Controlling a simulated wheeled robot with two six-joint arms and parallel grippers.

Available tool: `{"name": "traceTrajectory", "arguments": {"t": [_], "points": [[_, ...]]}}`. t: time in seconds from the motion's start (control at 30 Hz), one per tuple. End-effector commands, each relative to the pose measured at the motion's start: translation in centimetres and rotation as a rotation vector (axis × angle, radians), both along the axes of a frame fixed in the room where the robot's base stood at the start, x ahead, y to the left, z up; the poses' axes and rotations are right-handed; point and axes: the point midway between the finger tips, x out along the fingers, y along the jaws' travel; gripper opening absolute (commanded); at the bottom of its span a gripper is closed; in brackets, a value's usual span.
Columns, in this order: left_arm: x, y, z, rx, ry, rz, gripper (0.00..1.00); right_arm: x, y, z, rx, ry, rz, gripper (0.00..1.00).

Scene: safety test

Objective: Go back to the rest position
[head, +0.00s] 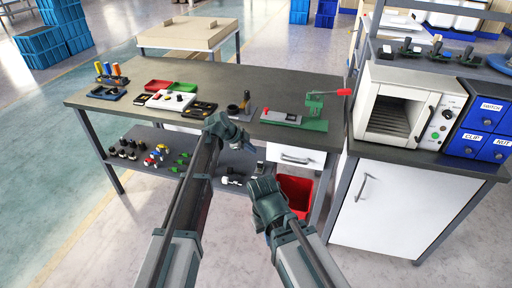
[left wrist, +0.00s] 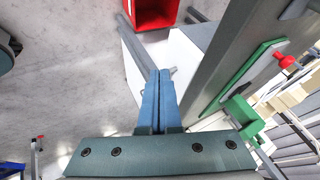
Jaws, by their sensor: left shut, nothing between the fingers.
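My right gripper (head: 266,192) is lower and nearer, in front of the bench and the red bin (head: 296,192). Its fingertips are not clear enough to show whether they are apart. I see no object held by either arm.
A green press with a red handle (head: 318,106) stands on the bench's right side. Trays, bottles and small parts fill its left. A white oven (head: 397,103) and blue drawers (head: 484,112) stand on the right counter. Open floor (head: 60,170) lies left.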

Motion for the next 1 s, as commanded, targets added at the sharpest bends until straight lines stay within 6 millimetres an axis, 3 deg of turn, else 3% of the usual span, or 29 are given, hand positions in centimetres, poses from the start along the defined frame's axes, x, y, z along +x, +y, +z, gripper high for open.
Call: {"name": "traceTrajectory", "arguments": {"t": [0.27, 0.37, 0.47, 0.57, 0.8, 1.0], "points": [[-0.3, 0.1, 0.1, 0.0, 0.005, 0.002, 0.0, 0.0, 0.0, 0.2, 0.0, 0.0, 0.0, 0.0], [-2.2, -0.1, 0.4, 0.006, 0.051, 0.038, 0.0, 0.0, 0.0, 0.8, 0.0, 0.0, 0.0, 0.0], [-6.4, -0.3, 0.9, 0.021, 0.158, 0.137, 0.0, 0.0, 0.0, 2.2, 0.0, 0.0, 0.0, 0.0], [-12.1, 0.0, 1.5, 0.057, 0.3, 0.297, 0.0, 0.0, 0.0, 3.8, 0.0, 0.0, 0.0, 0.0], [-25.0, 2.7, 3.3, 0.182, 0.555, 0.793, 0.0, 0.0, 0.0, 7.4, 0.0, 0.0, -0.001, 0.0], [-32.6, 5.7, 5.1, 0.262, 0.62, 1.179, 0.0, 0.0, 0.0, 9.4, 0.0, 0.0, -0.001, 0.0]]}}
